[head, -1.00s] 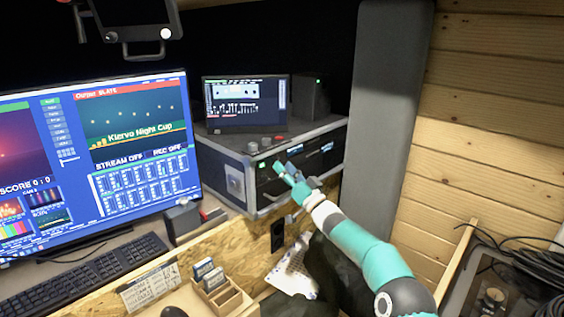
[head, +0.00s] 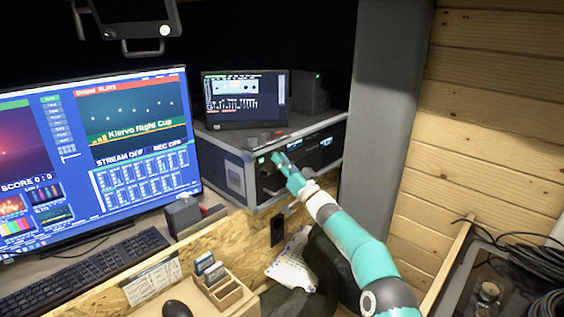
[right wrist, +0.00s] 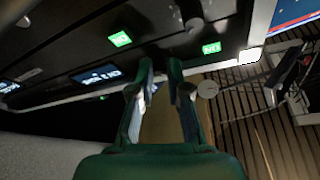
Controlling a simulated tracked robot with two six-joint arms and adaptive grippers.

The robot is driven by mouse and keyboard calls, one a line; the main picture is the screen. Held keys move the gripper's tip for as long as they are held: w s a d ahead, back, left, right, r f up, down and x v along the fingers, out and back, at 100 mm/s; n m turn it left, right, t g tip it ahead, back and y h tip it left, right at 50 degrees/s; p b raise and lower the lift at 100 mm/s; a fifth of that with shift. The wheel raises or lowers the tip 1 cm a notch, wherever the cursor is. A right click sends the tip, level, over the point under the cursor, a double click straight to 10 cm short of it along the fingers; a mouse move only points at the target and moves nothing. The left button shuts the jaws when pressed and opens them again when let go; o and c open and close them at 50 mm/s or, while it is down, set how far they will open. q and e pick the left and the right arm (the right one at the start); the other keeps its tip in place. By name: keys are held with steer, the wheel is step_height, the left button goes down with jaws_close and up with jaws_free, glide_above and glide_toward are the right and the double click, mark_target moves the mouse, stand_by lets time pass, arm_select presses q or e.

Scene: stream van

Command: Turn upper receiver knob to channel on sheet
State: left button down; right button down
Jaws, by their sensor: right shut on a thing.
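The rack case (head: 232,178) stands right of the big monitor, with receiver units (head: 318,152) in its front. My right gripper (head: 279,158) is at the upper left of that front, beside a small green display (head: 262,159). In the right wrist view, my right gripper (right wrist: 161,68) has its fingers close together against the dark panel, between two green displays (right wrist: 120,39) (right wrist: 211,48). It is shut on what seems to be the upper receiver knob, which the fingers hide. A labelled sheet (head: 152,282) leans on the wooden desk edge; its writing is too small to read. My left gripper is out of view.
The big monitor (head: 140,140) and keyboard (head: 85,275) are at left. A wooden card box (head: 222,294) and a mouse (head: 176,309) are in front. A small screen (head: 245,98) stands on the case. A grey post (head: 385,120) is close right of the case.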

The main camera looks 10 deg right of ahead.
steer(key=shift+m+h, duration=0.4)
steer(key=shift+m, duration=0.2)
steer(key=shift+r+m+h, duration=0.1)
steer(key=shift+m+h, duration=0.5)
steer(key=shift+m, duration=0.6)
steer(key=shift+m+h, duration=0.8)
steer(key=shift+m, duration=1.2)
steer(key=shift+m, duration=0.3)
steer(key=c, duration=1.1)
jaws_free()
steer(key=shift+d, duration=0.1)
steer(key=shift+c, duration=0.2)
steer(key=shift+s, duration=0.15)
steer(key=v, duration=1.1)
steer(key=shift+s, duration=0.4)
